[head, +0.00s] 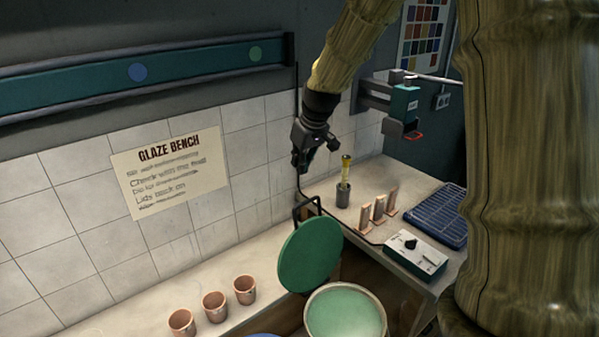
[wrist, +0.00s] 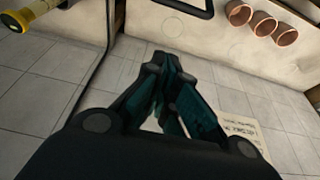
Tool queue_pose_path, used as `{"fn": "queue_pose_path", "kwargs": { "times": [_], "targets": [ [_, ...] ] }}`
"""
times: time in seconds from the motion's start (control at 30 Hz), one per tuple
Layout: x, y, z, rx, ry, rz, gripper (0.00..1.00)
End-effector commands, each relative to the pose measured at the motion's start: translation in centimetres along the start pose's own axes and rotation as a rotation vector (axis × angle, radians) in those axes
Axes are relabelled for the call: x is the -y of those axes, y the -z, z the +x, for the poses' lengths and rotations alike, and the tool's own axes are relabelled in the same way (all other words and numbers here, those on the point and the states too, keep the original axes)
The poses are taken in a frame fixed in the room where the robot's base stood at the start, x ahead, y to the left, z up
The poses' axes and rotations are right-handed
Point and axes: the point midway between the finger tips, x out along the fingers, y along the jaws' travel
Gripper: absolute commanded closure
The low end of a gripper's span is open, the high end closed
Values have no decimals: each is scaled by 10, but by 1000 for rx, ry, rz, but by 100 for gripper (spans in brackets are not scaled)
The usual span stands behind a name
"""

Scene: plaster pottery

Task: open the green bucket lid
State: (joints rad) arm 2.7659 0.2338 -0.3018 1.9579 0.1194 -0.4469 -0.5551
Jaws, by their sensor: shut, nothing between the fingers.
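The green bucket lid (head: 310,255) stands tilted up on edge behind the bucket, its round green face showing, with a dark handle (head: 306,208) at its top. The bucket (head: 345,312) below it is uncovered, with pale green glaze inside and a light rim. My gripper (head: 300,168) is above and behind the lid, near the tiled wall, apart from the lid and handle. In the wrist view my gripper (wrist: 158,62) has its dark fingers together, with nothing held. A dark bar (wrist: 190,8), seemingly the handle, shows at the top of that view.
Several terracotta cups (head: 214,306) stand on the bench left of the lid. A glaze sign (head: 170,175) hangs on the wall.

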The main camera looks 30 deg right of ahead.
Motion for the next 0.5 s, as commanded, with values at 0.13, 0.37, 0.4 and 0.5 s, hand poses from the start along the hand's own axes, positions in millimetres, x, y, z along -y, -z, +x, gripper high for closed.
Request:
{"fn": "queue_pose_path", "kwargs": {
  "times": [0.13,0.37,0.4,0.5],
  "targets": [
    [0,0,17,3,2,0,100],
    [1,0,45,2,1,0,100],
    [1,0,50,4,2,-1,100],
    [2,1,61,3,2,-2,100]
  ]
}}
